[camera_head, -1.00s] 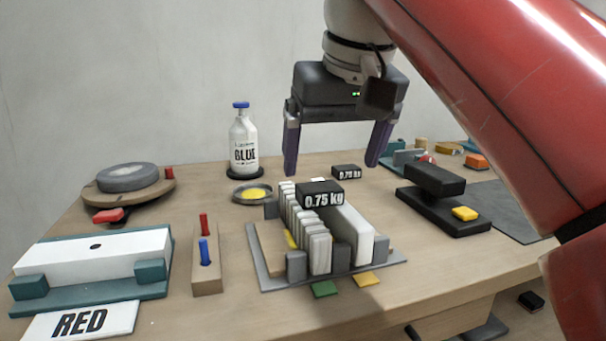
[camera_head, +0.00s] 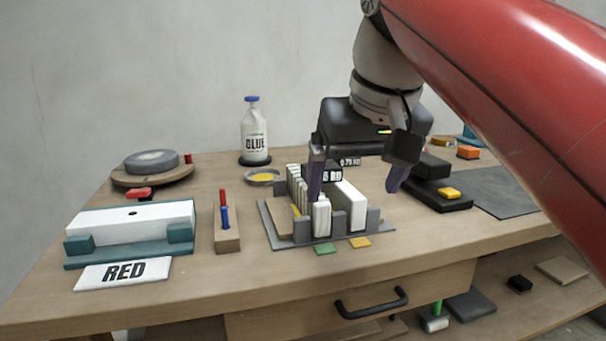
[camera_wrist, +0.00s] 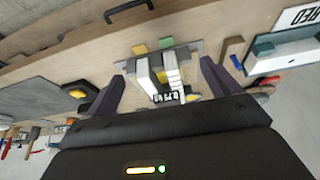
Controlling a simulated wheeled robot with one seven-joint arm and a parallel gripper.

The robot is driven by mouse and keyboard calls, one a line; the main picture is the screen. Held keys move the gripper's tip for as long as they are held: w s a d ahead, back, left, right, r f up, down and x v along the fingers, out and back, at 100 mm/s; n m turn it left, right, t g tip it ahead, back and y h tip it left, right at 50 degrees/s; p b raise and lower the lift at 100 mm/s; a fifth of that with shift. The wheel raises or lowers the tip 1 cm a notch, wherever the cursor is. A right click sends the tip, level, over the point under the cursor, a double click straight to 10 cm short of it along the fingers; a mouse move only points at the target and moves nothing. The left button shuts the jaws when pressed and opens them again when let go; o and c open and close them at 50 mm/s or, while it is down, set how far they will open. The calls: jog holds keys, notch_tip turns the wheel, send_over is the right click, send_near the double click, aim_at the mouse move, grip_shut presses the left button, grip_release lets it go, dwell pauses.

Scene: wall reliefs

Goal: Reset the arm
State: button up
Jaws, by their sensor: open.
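My gripper (camera_head: 355,190) is open, with its two purple-grey fingers spread and pointing down over the right part of the grey rack (camera_head: 283,241). Its left finger hides part of the rack's row of white slabs (camera_head: 321,219). A black weight (camera_head: 332,175) shows partly behind that finger, and a second black 0.75 kg weight (camera_head: 350,161) is farther back. In the wrist view, the open fingers of my gripper (camera_wrist: 162,80) frame the white slabs (camera_wrist: 148,75) and a labelled black weight (camera_wrist: 167,97). I cannot tell whether a finger touches anything.
A glue bottle (camera_head: 255,135) stands at the back. A white block in a teal holder (camera_head: 130,222), a RED card (camera_head: 122,272) and a wooden pen stand (camera_head: 228,240) are left. A black press-like device (camera_head: 440,195) is close right. A drawer handle (camera_head: 372,303) shows below.

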jog(key=s+d+f+m, duration=0.1)
jog(key=s+d+f, duration=0.2)
jog(key=f, duration=0.6)
jog(key=s+d+f+m, duration=0.1)
jog(key=s+d+f, duration=0.1)
jog(key=f, duration=0.8)
jog(key=s+d+f+t+h, duration=0.1)
jog(key=s+d+f, duration=0.2)
jog(key=f, duration=0.6)
jog(key=shift+s+d+f+m, duration=0.3)
jog(key=shift+s+d+m, duration=0.1)
jog(key=shift+s, duration=0.55)
dwell(3.3)
